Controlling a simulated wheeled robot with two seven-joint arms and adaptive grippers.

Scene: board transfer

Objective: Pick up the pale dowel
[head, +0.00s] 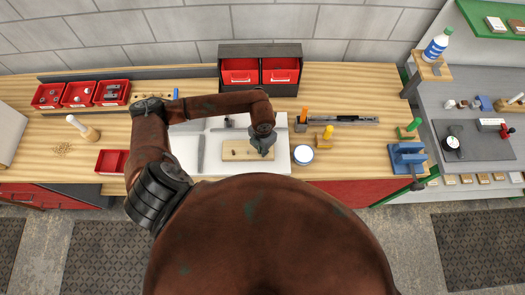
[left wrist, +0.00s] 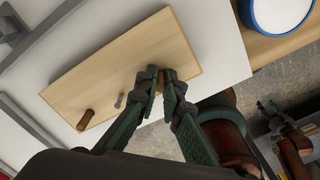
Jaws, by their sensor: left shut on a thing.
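A wooden board (head: 236,154) lies on the white surface in front of me; it also shows in the left wrist view (left wrist: 110,60). My left gripper (head: 262,146) is low over the board's right part. In the left wrist view its fingertips (left wrist: 165,80) are closed on a small brownish wooden piece (left wrist: 168,74), mostly hidden between them. I cannot tell its true shade, or whether it touches the board. A brown dowel (left wrist: 86,120) and a small grey bolt (left wrist: 119,101) lie apart from the fingers on the board.
A round white-and-blue container (head: 303,154) stands right of the board. A grey bar (head: 201,152) lies to its left. Red bins (head: 79,94) and a dark cabinet with red drawers (head: 260,68) stand behind. A blue fixture (head: 407,157) is at the right.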

